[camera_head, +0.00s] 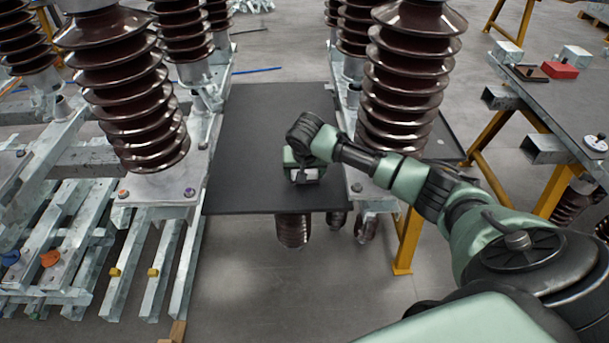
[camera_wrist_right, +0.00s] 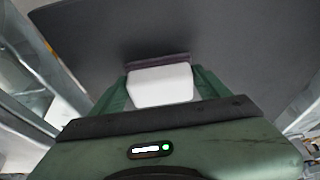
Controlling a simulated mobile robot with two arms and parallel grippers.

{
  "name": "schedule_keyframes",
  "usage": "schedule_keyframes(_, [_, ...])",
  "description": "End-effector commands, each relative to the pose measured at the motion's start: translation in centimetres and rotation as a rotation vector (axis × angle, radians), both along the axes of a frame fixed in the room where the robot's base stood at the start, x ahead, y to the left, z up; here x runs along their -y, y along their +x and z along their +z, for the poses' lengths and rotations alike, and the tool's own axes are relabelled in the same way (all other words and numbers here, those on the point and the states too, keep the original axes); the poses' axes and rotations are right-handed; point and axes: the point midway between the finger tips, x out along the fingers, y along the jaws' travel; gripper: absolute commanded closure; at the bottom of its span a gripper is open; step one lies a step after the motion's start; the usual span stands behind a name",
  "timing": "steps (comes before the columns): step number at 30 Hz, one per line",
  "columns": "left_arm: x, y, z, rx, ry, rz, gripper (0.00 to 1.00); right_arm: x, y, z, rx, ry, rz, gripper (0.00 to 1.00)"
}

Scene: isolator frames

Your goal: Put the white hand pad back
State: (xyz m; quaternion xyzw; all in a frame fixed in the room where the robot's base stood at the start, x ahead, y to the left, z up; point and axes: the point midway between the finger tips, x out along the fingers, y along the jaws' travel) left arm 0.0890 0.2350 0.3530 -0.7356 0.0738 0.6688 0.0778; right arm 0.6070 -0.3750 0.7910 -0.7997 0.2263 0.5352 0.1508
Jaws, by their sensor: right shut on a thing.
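The white hand pad (camera_wrist_right: 160,86) shows in the right wrist view as a white block between the two green fingers of my right gripper (camera_wrist_right: 160,90). A dark brownish strip shows along its far edge. My right gripper (camera_head: 304,178) is shut on the pad. In the head view it is over the dark board (camera_head: 245,160) between the insulator columns. The pad is mostly hidden by the gripper there. I cannot tell whether the pad touches the board. My left gripper is not in view.
Brown ribbed insulators (camera_head: 412,75) stand close on both sides of the board. On the right, a grey table (camera_head: 585,110) holds a red block (camera_head: 559,70), a dark brown flat piece (camera_head: 530,73) and white-grey blocks (camera_head: 507,52). Metal frames (camera_head: 75,235) lie at left.

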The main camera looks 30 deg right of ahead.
Motion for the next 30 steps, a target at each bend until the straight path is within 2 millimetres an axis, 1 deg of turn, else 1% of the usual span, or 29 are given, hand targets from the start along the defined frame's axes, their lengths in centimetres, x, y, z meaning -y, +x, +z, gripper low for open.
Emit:
schedule_keyframes(1, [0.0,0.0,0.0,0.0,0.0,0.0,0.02,0.0,0.0,-0.7,-0.001,0.0,-0.001,0.71])
schedule_keyframes(4, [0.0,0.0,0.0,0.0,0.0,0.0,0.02,0.0,0.0,-1.4,0.0,0.0,0.0,0.71])
schedule_keyframes(14, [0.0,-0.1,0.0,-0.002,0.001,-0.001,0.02,-0.1,0.0,-1.6,0.0,0.001,0.0,0.71])
schedule_keyframes(15, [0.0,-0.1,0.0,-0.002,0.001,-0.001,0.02,-0.1,0.0,-1.7,0.0,0.001,0.0,0.21])
schedule_keyframes(17, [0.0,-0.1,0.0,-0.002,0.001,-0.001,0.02,0.0,0.0,-1.7,0.0,0.001,0.0,0.04])
schedule_keyframes(18, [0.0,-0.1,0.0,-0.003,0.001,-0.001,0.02,0.0,0.0,-1.7,0.0,0.001,0.0,0.02])
schedule_keyframes(26, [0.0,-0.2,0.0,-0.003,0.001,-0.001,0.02,0.0,0.0,-1.6,0.0,0.001,0.0,0.02])
schedule_keyframes(30, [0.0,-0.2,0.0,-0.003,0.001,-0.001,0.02,-0.1,-0.1,-0.8,0.003,0.001,0.001,0.02])
